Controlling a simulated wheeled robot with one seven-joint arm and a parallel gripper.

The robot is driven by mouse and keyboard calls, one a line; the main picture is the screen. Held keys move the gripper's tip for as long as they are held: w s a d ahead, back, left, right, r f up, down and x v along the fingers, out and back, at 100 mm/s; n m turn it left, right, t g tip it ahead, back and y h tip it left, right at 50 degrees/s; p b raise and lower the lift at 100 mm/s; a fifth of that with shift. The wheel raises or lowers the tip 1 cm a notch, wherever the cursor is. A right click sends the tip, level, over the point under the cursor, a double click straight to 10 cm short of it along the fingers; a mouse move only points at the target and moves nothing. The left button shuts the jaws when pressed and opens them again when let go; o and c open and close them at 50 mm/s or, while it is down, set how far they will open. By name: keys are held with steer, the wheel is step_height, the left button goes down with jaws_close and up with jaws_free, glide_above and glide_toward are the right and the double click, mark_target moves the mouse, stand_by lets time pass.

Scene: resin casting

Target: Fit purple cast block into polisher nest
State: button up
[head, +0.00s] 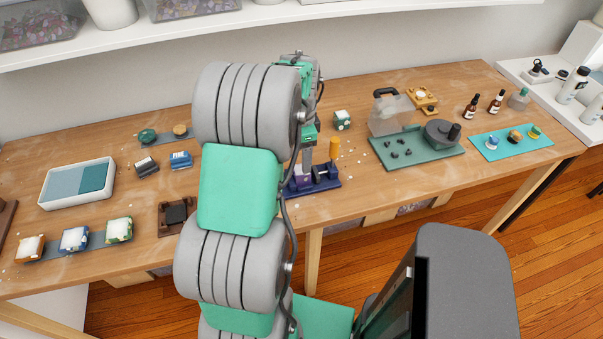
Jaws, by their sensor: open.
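A purple block (303,181) sits at the left end of a low navy base (328,184), which looks like the polisher; whether the block is fully seated in a nest is too small to tell. My gripper (307,163) points down just above the block, with its fingers open. My arm hides the left side of the block and much of the gripper. I cannot tell whether the fingers touch the block.
The front edge of the wooden table (375,195) is close to the base.

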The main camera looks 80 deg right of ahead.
mark_target(301, 175)
steer(key=f+p, duration=0.1)
steer(key=f, duration=0.6)
steer(key=shift+a+p, duration=0.2)
steer(key=shift+p, duration=0.15)
steer(key=shift+w, duration=0.1)
jaws_close()
steer(key=shift+r, duration=0.1)
